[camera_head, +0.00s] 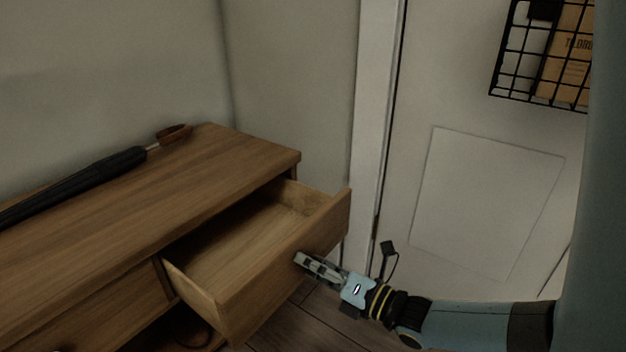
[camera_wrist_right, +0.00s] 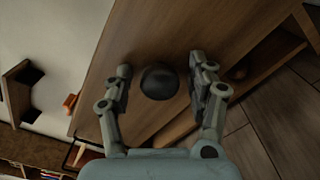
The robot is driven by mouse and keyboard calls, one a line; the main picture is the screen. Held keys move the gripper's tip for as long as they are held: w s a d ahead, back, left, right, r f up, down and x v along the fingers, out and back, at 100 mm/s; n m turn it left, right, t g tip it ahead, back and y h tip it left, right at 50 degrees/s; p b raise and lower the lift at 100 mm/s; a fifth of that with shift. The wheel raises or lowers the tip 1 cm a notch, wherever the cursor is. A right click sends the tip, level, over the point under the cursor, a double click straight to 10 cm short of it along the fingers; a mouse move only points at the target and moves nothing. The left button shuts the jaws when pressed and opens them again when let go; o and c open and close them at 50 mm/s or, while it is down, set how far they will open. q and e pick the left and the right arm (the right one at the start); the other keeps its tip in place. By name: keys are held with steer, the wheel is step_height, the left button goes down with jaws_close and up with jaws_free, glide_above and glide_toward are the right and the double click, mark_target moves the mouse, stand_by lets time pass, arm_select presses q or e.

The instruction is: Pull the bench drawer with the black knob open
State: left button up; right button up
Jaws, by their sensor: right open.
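The wooden bench drawer (camera_head: 283,267) stands pulled well out of the bench (camera_head: 150,215) in the head view, and its inside looks empty. The round black knob (camera_wrist_right: 159,82) sits on the drawer front (camera_wrist_right: 180,35) in the right wrist view; it is hidden in the head view. My right gripper (camera_head: 303,262) is at the outer face of the drawer front. In the right wrist view its open fingers (camera_wrist_right: 160,68) are on either side of the knob, with gaps on both sides. My left gripper is out of view.
A closed black umbrella (camera_head: 85,180) lies on the bench top along the wall. A white door (camera_head: 470,130) with a black wire basket (camera_head: 520,75) is at the right. Wooden floor (camera_head: 305,325) shows below the drawer.

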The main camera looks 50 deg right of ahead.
steer(key=s+d, duration=0.1)
steer(key=s, duration=1)
steer(key=shift+s, duration=0.4)
